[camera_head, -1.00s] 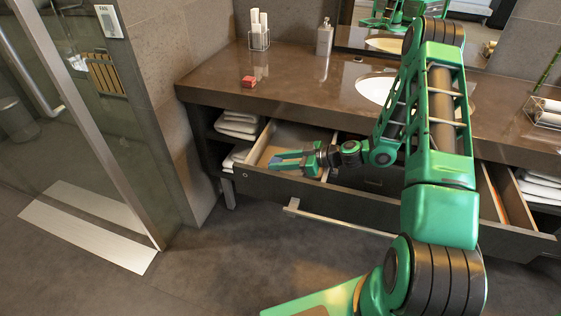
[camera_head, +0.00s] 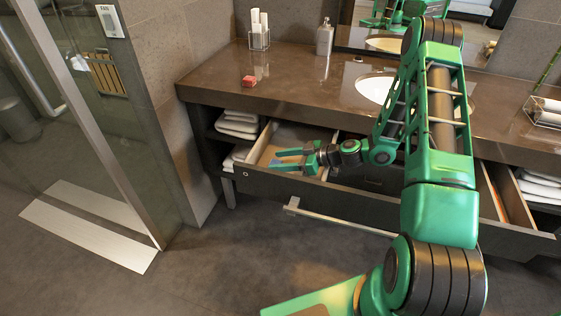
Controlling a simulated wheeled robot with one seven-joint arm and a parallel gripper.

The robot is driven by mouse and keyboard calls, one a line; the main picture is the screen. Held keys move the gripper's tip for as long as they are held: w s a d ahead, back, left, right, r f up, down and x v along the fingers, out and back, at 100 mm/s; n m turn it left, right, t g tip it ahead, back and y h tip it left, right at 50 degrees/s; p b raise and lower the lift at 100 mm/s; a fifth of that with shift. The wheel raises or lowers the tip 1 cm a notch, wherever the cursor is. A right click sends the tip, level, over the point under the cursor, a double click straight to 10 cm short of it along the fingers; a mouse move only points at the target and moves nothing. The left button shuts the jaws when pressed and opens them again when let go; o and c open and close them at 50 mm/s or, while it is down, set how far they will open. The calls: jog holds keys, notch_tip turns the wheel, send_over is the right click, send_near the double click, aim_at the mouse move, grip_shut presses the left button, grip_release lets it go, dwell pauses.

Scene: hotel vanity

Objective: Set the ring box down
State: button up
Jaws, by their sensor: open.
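A small blue thing (camera_head: 275,162), which looks like the ring box, is in the left compartment of the open drawer (camera_head: 270,186). It shows only in part, at the tips of my gripper (camera_head: 279,159). My gripper reaches into the drawer from the right with its two green fingers spread apart. The fingers hide some of the blue thing, and I cannot tell whether either still touches it.
A small red box (camera_head: 249,81) sits on the brown counter (camera_head: 310,95). A holder with white rolls (camera_head: 260,40) and a soap dispenser (camera_head: 324,38) stand behind it. Folded towels (camera_head: 237,124) fill a shelf left of the drawer. A glass door stands at the left.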

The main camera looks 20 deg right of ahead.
jog(key=v, duration=1.2)
jog(key=shift+s+r, duration=0.1)
jog(key=shift+s, duration=0.05)
jog(key=s+r+g+h, duration=0.2)
jog(key=s+r+m+g+h, duration=0.1)
jog(key=s+r+g, duration=0.1)
jog(key=s+r, duration=0.1)
jog(key=s+d+r+g+h, duration=0.1)
jog(key=s+r+g+h, duration=0.1)
jog(key=s, duration=0.1)
jog(key=shift+s+r+m+h, duration=0.15)
jog(key=shift+r+m+h, duration=0.15)
jog(key=shift+r, duration=0.1)
jog(key=s+d+r+m+g+h, duration=0.1)
jog(key=s+r+m, duration=0.4)
jog(key=s, duration=0.7)
jog(key=s+d+r+m+g+h, duration=0.1)
jog(key=s+d+r+m+h, duration=0.3)
jog(key=s+m, duration=0.6)
notch_tip(320, 180, up, 2)
jog(key=s+d, duration=0.2)
jog(key=shift+s+d+m, duration=0.25)
jog(key=shift+d+m, duration=0.05)
jog(key=shift+d, duration=0.05)
